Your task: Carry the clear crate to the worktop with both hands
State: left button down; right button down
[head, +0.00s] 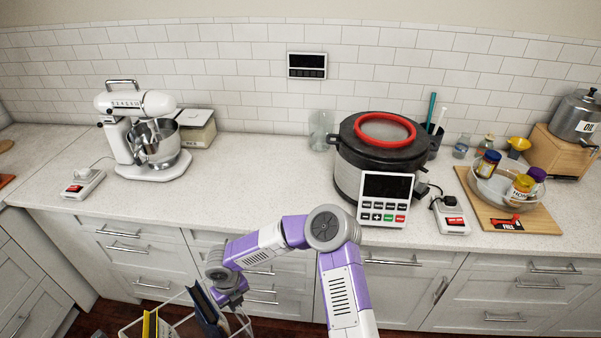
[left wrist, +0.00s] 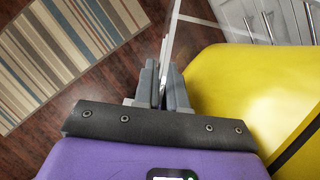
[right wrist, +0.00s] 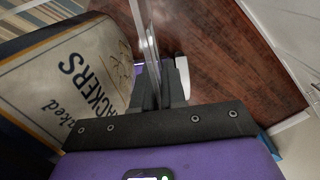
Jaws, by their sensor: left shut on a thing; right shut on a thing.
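The clear crate (head: 243,322) is at the bottom left of the head view, below the worktop (head: 265,185) and in front of the drawers. It is cut off by the frame edge. A yellow item (head: 150,325) and a dark blue box (head: 206,308) stand in it. My right gripper (right wrist: 153,80) is shut on one crate wall; the dark box in the right wrist view has a cream label reading "CRACKERS" (right wrist: 75,80). My left gripper (left wrist: 163,82) is shut on another crate wall, beside the yellow item (left wrist: 235,90). The left gripper is outside the head view.
A large pot cooker (head: 375,150) stands right of centre, with a cutting board (head: 505,205) and bowl further right. A striped rug (left wrist: 60,50) lies on the floor.

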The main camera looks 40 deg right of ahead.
aim_at(264, 187)
jog(key=z, duration=1)
